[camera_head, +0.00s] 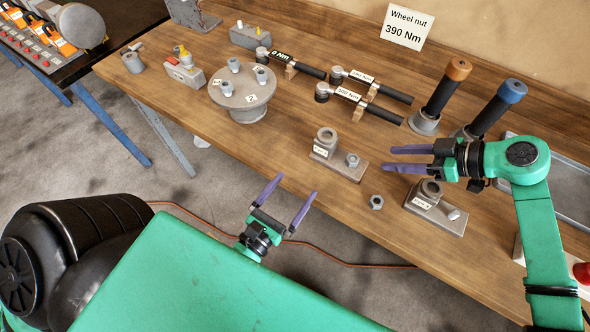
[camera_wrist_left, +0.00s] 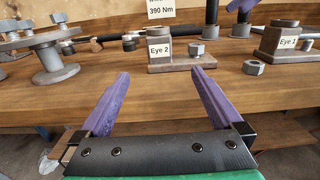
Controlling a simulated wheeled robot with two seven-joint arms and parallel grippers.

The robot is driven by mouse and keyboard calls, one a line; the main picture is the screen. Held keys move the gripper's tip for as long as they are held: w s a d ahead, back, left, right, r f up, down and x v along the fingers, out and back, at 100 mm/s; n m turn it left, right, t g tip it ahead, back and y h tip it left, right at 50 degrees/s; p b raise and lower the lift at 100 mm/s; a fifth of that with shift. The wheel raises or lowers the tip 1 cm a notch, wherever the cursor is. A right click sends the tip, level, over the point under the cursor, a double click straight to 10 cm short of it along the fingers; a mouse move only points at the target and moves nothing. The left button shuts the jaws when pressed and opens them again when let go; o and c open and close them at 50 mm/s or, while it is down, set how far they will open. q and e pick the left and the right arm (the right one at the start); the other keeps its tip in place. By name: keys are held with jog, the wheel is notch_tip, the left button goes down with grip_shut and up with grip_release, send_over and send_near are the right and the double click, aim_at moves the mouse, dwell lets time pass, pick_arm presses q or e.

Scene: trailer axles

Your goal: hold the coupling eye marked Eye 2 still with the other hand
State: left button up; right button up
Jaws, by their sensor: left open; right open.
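The coupling eye marked Eye 2 (camera_head: 327,139) is a grey ring block on a flat plate near the front edge of the wooden bench, with a nut (camera_head: 352,160) on the plate. Eye 2 also shows ahead in the left wrist view (camera_wrist_left: 160,51). My left gripper (camera_head: 296,188) is open and empty, short of the bench edge and below Eye 2 in the head view; its purple fingers point towards the bench. My right gripper (camera_head: 391,159) is open and empty, to the right of Eye 2, its fingers pointing left and apart from it.
A second coupling eye (camera_head: 434,205) sits right of Eye 2, close below my right gripper in the picture. A loose nut (camera_head: 376,202) lies between them. Torque wrenches (camera_head: 383,88) and a round hub (camera_head: 241,95) lie behind. Bare bench lies left of Eye 2.

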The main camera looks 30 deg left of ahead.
aim_at(321, 153)
pick_arm(q)
jog(key=w, duration=0.5)
jog(key=w+d, duration=0.1)
jog(key=w, duration=0.8)
jog(key=shift+w+d+f, duration=0.1)
jog(key=shift+w+d, duration=0.2)
jog(key=shift+d, duration=0.05)
jog(key=shift+s, duration=0.1)
grip_shut()
jog(key=shift+s+f, duration=0.15)
jog(key=shift+f, duration=0.25)
dwell(0.6)
grip_release()
jog(key=shift+r, duration=0.1)
